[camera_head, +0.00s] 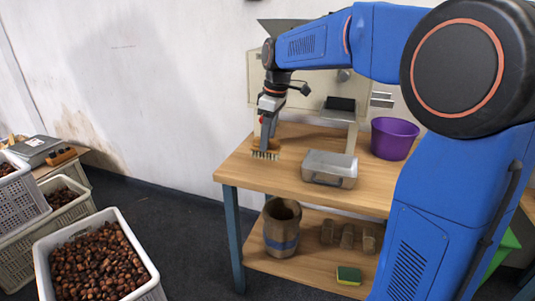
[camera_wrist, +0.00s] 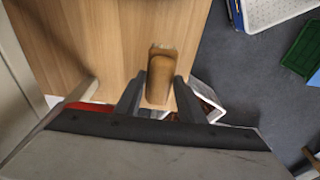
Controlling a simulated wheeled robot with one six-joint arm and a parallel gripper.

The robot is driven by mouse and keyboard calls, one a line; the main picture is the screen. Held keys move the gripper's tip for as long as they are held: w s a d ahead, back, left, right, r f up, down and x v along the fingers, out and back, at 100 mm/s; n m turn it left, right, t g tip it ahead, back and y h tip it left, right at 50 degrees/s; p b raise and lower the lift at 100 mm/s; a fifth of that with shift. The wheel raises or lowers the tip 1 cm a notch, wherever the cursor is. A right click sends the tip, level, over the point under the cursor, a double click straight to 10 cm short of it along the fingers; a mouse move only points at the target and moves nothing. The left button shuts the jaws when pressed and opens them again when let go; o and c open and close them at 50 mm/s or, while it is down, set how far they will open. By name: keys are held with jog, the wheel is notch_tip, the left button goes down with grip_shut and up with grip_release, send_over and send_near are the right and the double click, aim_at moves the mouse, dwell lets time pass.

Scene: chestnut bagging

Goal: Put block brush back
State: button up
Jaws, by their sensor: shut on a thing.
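The block brush (camera_head: 265,153) has a wooden block with pale bristles pointing down. My gripper (camera_head: 267,138) is shut on the wooden block from above, at the left end of the wooden table (camera_head: 257,178). I cannot tell whether the bristles touch the tabletop.
A silver metal box (camera_head: 330,168) stands right of the brush, with a purple bucket (camera_head: 394,138) behind it. A machine (camera_head: 340,85) stands at the back. The lower shelf holds a sack (camera_head: 282,228) and a sponge (camera_head: 348,275). Chestnut crates (camera_head: 98,262) stand left.

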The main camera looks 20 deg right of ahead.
aim_at(268, 153)
jog(key=shift+f, duration=2.75)
jog(key=shift+f, duration=0.1)
jog(key=o, duration=1)
